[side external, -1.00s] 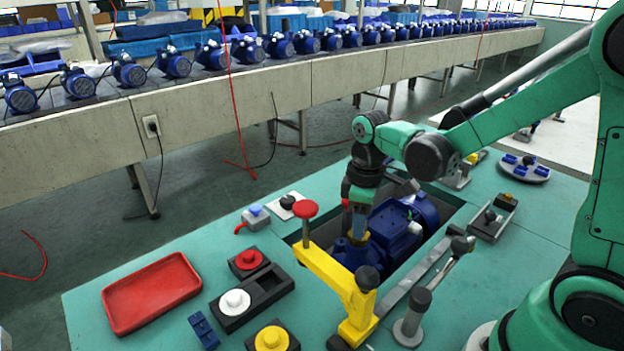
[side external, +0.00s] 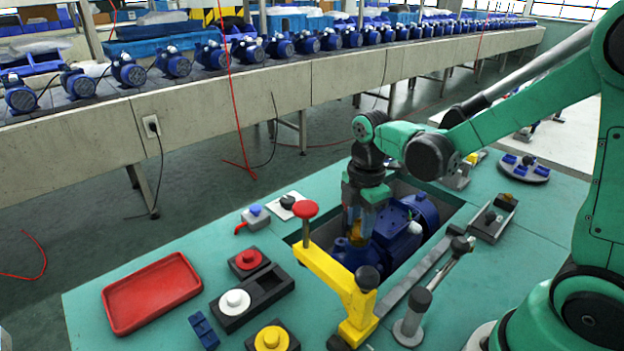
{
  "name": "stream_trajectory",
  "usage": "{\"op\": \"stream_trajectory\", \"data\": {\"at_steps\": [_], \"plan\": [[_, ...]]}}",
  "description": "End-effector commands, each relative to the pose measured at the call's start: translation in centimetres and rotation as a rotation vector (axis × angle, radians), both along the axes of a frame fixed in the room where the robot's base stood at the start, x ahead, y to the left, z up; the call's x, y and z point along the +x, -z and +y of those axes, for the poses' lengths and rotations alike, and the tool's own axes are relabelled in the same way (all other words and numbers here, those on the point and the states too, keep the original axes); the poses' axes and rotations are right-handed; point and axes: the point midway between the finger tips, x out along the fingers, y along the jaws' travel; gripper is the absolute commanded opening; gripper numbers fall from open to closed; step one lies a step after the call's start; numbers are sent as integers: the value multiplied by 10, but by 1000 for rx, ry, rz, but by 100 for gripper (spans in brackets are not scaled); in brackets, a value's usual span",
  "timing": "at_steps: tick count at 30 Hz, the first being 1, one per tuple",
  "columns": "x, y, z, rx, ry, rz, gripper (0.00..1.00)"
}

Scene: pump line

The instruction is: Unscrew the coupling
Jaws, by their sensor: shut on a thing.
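A blue pump (side external: 398,228) lies in the dark recess of the green bench. A small brass-coloured piece (side external: 357,233), which looks like the coupling, stands at the pump's near left end, behind the yellow clamp arm. My gripper (side external: 357,228) points down over it and is shut on it, with a finger showing on each side. The coupling's lower part and its thread are hidden by the clamp and the pump body, so I cannot tell how far it is screwed in.
A yellow clamp (side external: 335,278) with a red knob (side external: 306,209) crosses close in front of my gripper. A lever post (side external: 412,312) stands to the right. A red tray (side external: 151,293) is empty at the left. A black fixture (side external: 252,298) holds a white round part.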

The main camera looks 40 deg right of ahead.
Motion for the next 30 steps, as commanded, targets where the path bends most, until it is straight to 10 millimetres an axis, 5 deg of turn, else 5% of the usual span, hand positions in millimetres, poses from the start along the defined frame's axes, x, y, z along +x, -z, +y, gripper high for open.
{"op": "stream_trajectory", "data": {"at_steps": [7,19,30], "plan": [[0,0,0,0,-357,0,0],[0,0,0,0,-456,0,0],[0,-1,0,0,-985,0,0]]}}
